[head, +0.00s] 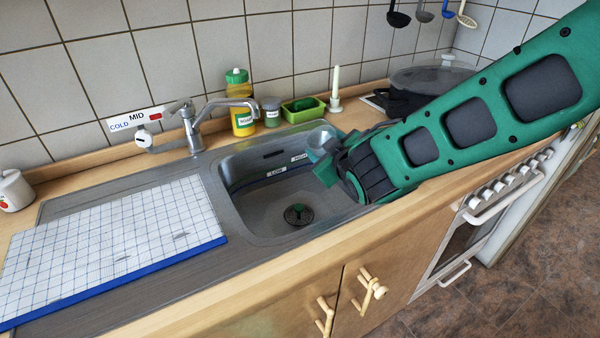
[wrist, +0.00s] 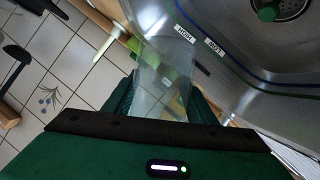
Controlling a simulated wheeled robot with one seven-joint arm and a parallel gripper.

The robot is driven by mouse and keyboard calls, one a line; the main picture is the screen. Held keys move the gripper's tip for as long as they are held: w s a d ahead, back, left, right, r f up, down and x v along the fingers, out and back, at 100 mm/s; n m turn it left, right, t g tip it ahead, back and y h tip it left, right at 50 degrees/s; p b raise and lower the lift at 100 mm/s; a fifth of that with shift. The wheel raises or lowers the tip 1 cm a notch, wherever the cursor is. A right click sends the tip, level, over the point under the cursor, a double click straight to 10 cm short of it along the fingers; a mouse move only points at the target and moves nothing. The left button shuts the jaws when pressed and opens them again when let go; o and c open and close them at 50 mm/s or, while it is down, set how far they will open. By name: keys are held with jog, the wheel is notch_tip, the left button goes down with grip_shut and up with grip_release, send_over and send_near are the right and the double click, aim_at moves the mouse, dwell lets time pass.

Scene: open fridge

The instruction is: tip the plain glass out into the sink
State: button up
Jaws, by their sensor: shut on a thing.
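The plain glass (head: 320,137) is clear, with its rounded end showing above my gripper, over the back right of the sink basin. My gripper (head: 327,160) is shut on it. In the wrist view the clear glass (wrist: 163,72) stands out between the dark green fingers (wrist: 160,108). I cannot tell its exact tilt or whether liquid is in it. The sink (head: 252,203) is a steel basin with HIGH and LOW labels on its wall. Its dark drain (head: 298,214) lies left of and below the gripper. My arm hides the basin's right edge.
The tap (head: 225,104) stands behind the basin's left side. A yellow bottle (head: 242,115), a small jar (head: 271,112), a green sponge tray (head: 303,110) and a white brush (head: 335,90) line the back. A pot (head: 425,82) sits right; a gridded drying mat (head: 110,250) covers the left.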

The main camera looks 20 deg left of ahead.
aim_at(315, 140)
jog(key=shift+a+r+m, duration=0.1)
jog(key=shift+r+m, duration=0.5)
jog(key=shift+r, duration=0.2)
jog(key=shift+s+a+r+m+g+y, duration=0.25)
jog(key=shift+s+r+m+g+y, duration=0.15)
jog(key=shift+r+m+g, duration=0.15)
jog(key=shift+s+a+f+m+g+y, duration=0.2)
jog(key=shift+s+a+m+g+y, duration=0.1)
jog(key=shift+m+g, duration=0.25)
jog(key=shift+s+a+m, duration=0.2)
jog(key=shift+m, duration=0.2)
